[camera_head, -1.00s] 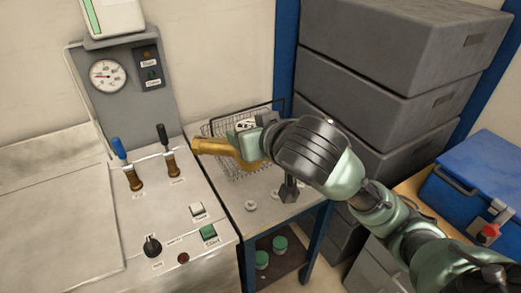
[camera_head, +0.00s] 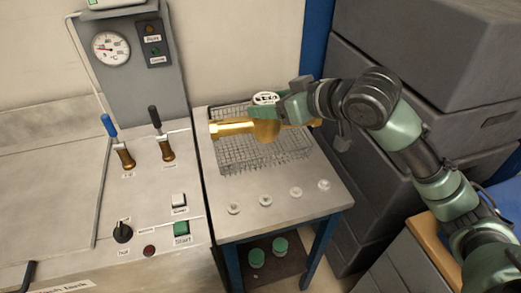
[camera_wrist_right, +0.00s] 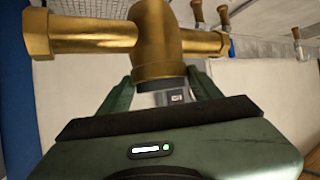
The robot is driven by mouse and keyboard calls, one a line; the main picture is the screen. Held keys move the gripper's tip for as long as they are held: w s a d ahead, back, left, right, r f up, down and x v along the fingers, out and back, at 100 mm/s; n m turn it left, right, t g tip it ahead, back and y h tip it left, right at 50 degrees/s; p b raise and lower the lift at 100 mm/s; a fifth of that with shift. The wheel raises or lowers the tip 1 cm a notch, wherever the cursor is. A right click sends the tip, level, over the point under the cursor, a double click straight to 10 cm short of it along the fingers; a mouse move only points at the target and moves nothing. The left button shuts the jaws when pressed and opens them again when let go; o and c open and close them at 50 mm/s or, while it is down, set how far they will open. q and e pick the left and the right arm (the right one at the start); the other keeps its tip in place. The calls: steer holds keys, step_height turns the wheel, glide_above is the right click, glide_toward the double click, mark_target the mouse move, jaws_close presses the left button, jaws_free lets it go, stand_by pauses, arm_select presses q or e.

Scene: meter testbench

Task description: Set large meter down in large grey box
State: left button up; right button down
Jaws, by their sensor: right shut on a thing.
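The large meter is a brass pipe body (camera_head: 262,131) with a white round dial (camera_head: 266,98) on top. My right gripper (camera_head: 287,108) is shut on it and holds it level, seemingly above the wire basket on the side table. In the right wrist view the brass body (camera_wrist_right: 158,38) fills the top, and the fingers of my right gripper (camera_wrist_right: 165,88) close around its neck. Large grey boxes (camera_head: 425,55) are stacked at the right, partly behind my right arm; their insides are not visible. My left gripper is not in view.
The wire basket (camera_head: 235,158) stands on the metal side table (camera_head: 280,215), with several small white discs in front. The test bench with levers (camera_head: 165,148) and a gauge (camera_head: 110,47) is at the left. A blue box (camera_head: 507,215) sits at the right edge.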

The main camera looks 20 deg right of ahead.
steer(key=shift+w+a+r+n+y, duration=0.2)
steer(key=shift+w+r+n+y, duration=0.1)
steer(key=shift+r+n+y, duration=0.3)
step_height(320, 180, down, 20)
steer(key=shift+d+r+p, duration=0.15)
steer(key=shift+p, duration=0.3)
steer(key=shift+w, duration=0.1)
steer(key=c, duration=0.6)
jaws_free()
steer(key=shift+f+g, duration=0.4)
steer(key=o, duration=0.3)
steer(key=shift+s, duration=0.2)
